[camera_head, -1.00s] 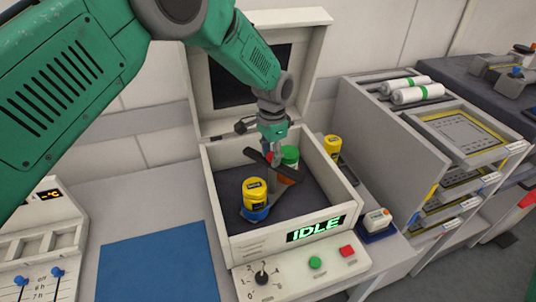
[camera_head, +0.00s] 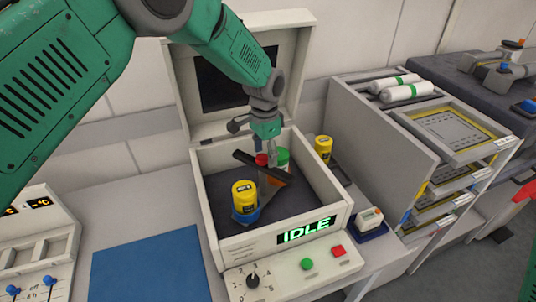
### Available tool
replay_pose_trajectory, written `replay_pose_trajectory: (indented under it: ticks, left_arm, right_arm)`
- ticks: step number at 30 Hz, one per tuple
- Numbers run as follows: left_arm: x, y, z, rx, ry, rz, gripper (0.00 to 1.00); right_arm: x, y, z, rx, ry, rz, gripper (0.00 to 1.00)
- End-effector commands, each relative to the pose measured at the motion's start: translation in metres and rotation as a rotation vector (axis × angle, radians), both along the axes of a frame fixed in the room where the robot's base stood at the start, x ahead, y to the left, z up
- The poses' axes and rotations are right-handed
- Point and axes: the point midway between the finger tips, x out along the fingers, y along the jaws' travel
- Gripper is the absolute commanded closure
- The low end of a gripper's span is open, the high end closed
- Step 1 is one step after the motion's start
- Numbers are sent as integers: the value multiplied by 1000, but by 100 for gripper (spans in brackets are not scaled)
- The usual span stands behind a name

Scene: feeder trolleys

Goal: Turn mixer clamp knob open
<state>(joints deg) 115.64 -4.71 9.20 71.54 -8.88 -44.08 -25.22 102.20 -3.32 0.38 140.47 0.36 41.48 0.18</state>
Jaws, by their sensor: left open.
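The mixer (camera_head: 228,252) is an open white box with its lid raised and a green IDLE display on its front. Inside, a small red knob (camera_head: 262,159), which looks like the clamp knob, sits by a dark bar (camera_head: 245,158). A yellow jar (camera_head: 244,194) stands in a blue holder in front, and a green-lidded jar (camera_head: 283,156) is behind, partly hidden. My left gripper (camera_head: 269,157) points down beside the knob, over the box. It is open, its fingers just right of the knob; I cannot tell whether they touch it. My right gripper is out of view.
The raised lid (camera_head: 300,60) stands behind my arm. Another yellow jar (camera_head: 323,148) and a small white device (camera_head: 370,218) are right of the mixer. A rack with trays (camera_head: 385,140) stands further right. A blue mat (camera_head: 150,268) lies at left.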

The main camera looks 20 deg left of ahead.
Motion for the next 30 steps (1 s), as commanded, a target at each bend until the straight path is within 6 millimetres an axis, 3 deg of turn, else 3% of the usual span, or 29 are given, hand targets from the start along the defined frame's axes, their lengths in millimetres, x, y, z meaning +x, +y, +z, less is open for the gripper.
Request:
replay_pose_trajectory:
  ticks: [15, 21, 30]
  left_arm:
    - [5, -10, 98, 3, -3, -1, 47]
    - [6, -10, 111, 3, 0, -1, 47]
    - [6, -8, 111, 1, 1, -1, 47]
  right_arm:
    - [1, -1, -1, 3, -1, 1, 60]
    - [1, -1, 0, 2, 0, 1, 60]
    - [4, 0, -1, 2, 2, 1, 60]
